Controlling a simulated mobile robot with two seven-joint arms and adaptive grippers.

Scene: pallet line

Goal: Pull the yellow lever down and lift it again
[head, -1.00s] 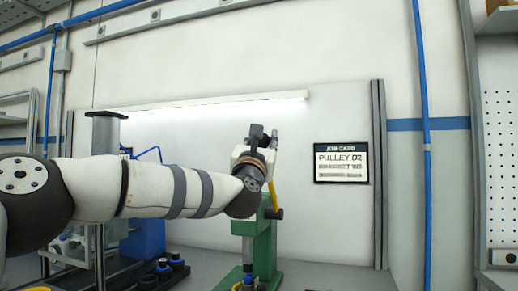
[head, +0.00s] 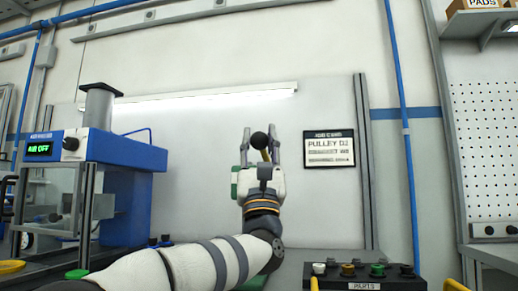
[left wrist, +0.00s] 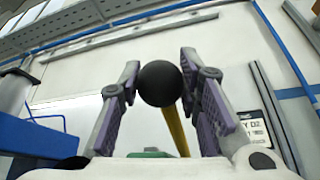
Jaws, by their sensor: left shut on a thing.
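The yellow lever (head: 265,155) has a black ball knob (head: 259,140) at its end. The knob also shows in the left wrist view (left wrist: 160,84), with the yellow shaft (left wrist: 177,130) slanting down below it. My left gripper (head: 259,145) is shut on the lever's knob end, one finger on each side of the ball. The green machine (head: 235,182) that carries the lever is mostly hidden behind my left arm and hand. My right gripper is not in view.
A blue press (head: 128,150) reading "AIR OFF" stands at left. A job card (head: 329,148) hangs on the back panel. A black parts tray (head: 362,277) with several pieces lies at lower right. A pegboard (head: 485,150) is at far right.

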